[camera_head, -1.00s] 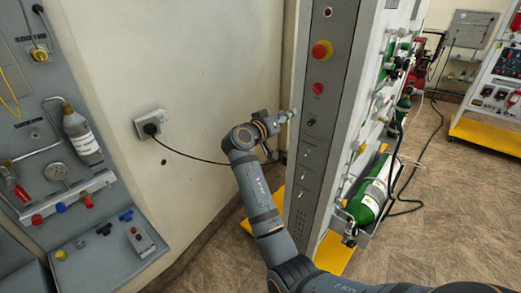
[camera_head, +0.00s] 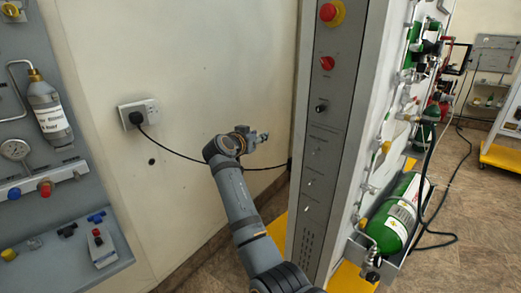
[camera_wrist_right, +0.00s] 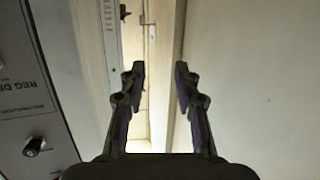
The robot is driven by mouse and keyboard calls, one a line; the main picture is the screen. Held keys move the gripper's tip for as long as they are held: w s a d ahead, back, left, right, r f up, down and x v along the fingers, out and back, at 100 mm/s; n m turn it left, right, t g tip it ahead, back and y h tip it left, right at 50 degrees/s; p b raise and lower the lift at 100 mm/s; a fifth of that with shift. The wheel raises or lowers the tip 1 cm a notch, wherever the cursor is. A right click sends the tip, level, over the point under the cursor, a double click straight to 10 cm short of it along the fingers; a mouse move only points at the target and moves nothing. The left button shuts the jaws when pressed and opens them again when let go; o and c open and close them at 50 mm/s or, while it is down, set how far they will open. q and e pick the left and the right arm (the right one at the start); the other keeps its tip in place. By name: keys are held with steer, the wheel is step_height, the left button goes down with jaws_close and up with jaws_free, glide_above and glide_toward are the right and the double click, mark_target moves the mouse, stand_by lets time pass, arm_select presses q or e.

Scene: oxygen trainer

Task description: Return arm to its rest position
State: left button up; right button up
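My right arm reaches up from the bottom of the head view, with its wrist bent toward the panel. Its gripper (camera_head: 262,136) is small there, in front of the pale wall and left of the panel, with a gap between them. In the right wrist view the gripper (camera_wrist_right: 160,72) is open, with two dark fingers apart and nothing between them. The grey control panel (camera_head: 318,160) has a red mushroom button (camera_head: 328,12) on a yellow base, a red knob (camera_head: 327,63) and a black knob (camera_head: 321,107). My left gripper is not in view.
A wall socket (camera_head: 139,113) holds a black plug, and its cable (camera_head: 180,155) runs behind my right wrist. A green cylinder (camera_head: 397,213) lies right of the panel. A grey board with gauge and bottle (camera_head: 48,110) stands left. Open floor lies at right.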

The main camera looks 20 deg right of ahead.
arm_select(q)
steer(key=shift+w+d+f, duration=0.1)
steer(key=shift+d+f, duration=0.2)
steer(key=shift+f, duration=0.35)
arm_select(e)
steer(key=shift+w+a+f, duration=0.25)
steer(key=shift+w+f, duration=0.1)
steer(key=shift+f, duration=0.1)
